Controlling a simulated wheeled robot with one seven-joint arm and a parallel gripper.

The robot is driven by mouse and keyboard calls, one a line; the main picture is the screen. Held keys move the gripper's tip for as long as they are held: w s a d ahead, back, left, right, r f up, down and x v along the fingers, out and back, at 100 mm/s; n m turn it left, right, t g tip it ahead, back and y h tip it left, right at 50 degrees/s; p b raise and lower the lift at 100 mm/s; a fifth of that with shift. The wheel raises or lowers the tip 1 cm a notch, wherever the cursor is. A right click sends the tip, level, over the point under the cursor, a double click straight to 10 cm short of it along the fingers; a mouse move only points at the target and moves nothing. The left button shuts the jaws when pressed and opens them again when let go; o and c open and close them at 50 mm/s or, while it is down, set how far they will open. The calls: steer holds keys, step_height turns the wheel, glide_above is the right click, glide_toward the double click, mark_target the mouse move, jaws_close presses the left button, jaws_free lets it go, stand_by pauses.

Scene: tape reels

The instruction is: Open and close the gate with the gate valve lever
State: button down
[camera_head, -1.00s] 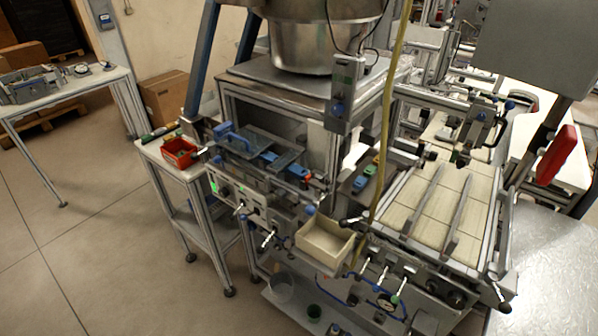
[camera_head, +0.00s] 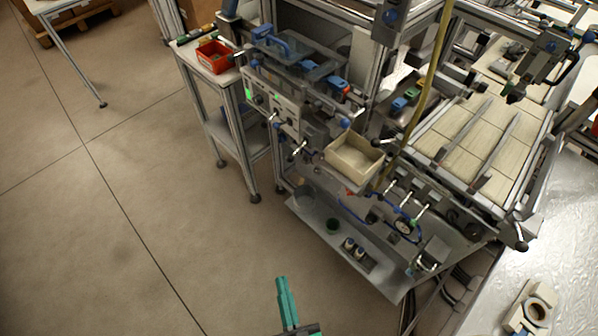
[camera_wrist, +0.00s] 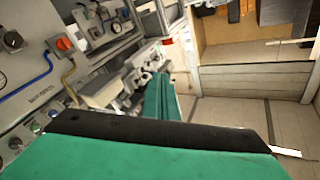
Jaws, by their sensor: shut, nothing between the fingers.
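The machine front carries several small levers; I cannot tell which is the gate valve lever. Two stick out below the control panel (camera_head: 284,115) in the head view, a lever with a pale handle (camera_head: 298,150) among them. More metal levers (camera_head: 419,212) stand on the lower front near a round gauge (camera_head: 404,226). I cannot make out the gate. My gripper (camera_head: 282,281) shows teal at the bottom of the head view, over the floor, left of the machine and apart from it. In the wrist view, my gripper (camera_wrist: 160,88) is shut and empty.
A beige open box (camera_head: 354,158) sticks out from the machine front. A low metal shelf (camera_head: 385,281) with small containers juts out below. A red bin (camera_head: 214,57) sits on a side table at left. A foil-like surface (camera_head: 560,250) is at right.

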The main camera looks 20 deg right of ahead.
steer(key=w+d+m+t, duration=0.8)
steer(key=w+d+m, duration=0.1)
steer(key=w+d, duration=0.7)
steer(key=shift+w+d+f+m, duration=0.3)
steer(key=shift+w+m, duration=0.1)
steer(key=shift+w, duration=0.1)
steer(key=shift+r, duration=0.1)
glide_toward(296, 152)
steer(key=x, duration=0.3)
steer(key=shift+w+a+r, duration=0.15)
steer(key=shift+w+r, duration=0.1)
steer(key=shift+w, duration=0.2)
steer(key=shift+s, duration=0.1)
stand_by(0.4)
